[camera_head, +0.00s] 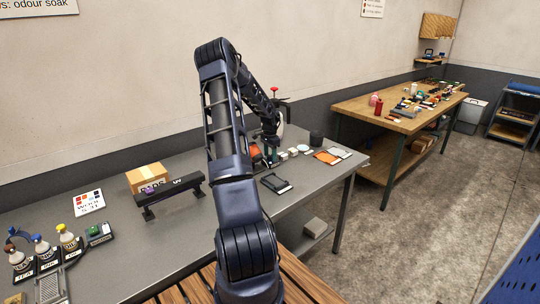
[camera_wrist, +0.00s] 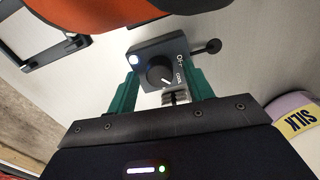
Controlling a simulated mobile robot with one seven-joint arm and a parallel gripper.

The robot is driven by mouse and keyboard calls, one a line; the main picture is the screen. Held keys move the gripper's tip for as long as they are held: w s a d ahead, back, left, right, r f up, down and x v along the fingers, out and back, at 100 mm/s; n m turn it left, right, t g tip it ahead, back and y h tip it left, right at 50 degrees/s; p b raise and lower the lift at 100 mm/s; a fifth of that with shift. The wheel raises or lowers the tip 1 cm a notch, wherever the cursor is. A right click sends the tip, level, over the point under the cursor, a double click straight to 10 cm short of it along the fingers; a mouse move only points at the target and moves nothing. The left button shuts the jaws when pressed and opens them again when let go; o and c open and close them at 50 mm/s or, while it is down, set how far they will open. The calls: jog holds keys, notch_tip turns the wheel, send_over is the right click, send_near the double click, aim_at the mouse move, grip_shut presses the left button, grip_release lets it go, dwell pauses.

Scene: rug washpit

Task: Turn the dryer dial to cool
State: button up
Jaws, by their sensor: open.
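The dryer dial (camera_wrist: 160,76) is a round black knob on a small grey box (camera_wrist: 146,52) in the wrist view. The box face has lettering that seems to read OFF and COOL, and a round white light. A pale mark shows on the knob; I cannot tell exactly which label it points to. My gripper (camera_wrist: 163,88) is open, its two green fingers on either side of the knob and in front of the box. I cannot tell whether they touch it. In the head view my gripper (camera_head: 272,153) is low over the grey table, and the dial is hidden there.
A large orange and black thing (camera_wrist: 85,14) is close above the box in the wrist view. A bottle labelled SILK (camera_wrist: 298,118) stands at right. On the grey table (camera_head: 150,245) are a black rail (camera_head: 170,195), a cardboard box (camera_head: 148,177) and a dark tray (camera_head: 276,183).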

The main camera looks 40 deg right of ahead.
aim_at(269, 156)
jog(key=shift+r, duration=0.15)
notch_tip(269, 156, up, 10)
jog(key=shift+r, duration=0.25)
dwell(0.4)
jog(key=s+a+r+n+t, duration=0.1)
jog(key=s+a+r+n, duration=0.15)
jog(key=a+r, duration=0.55)
jog(key=s+a+r+n+t+y, duration=0.1)
jog(key=a+r+n, duration=0.3)
jog(key=a, duration=0.9)
jog(key=s+a+r+n+t, duration=0.1)
jog(key=s+a+r+n, duration=0.15)
jog(key=a+r, duration=0.55)
jog(key=s+a+n+t+h, duration=0.1)
jog(key=s+a+n, duration=0.9)
jog(key=s+a, duration=1.2)
jog(key=shift+a+r+t, duration=0.25)
jog(key=shift+a+t, duration=0.05)
jog(key=shift+a, duration=0.05)
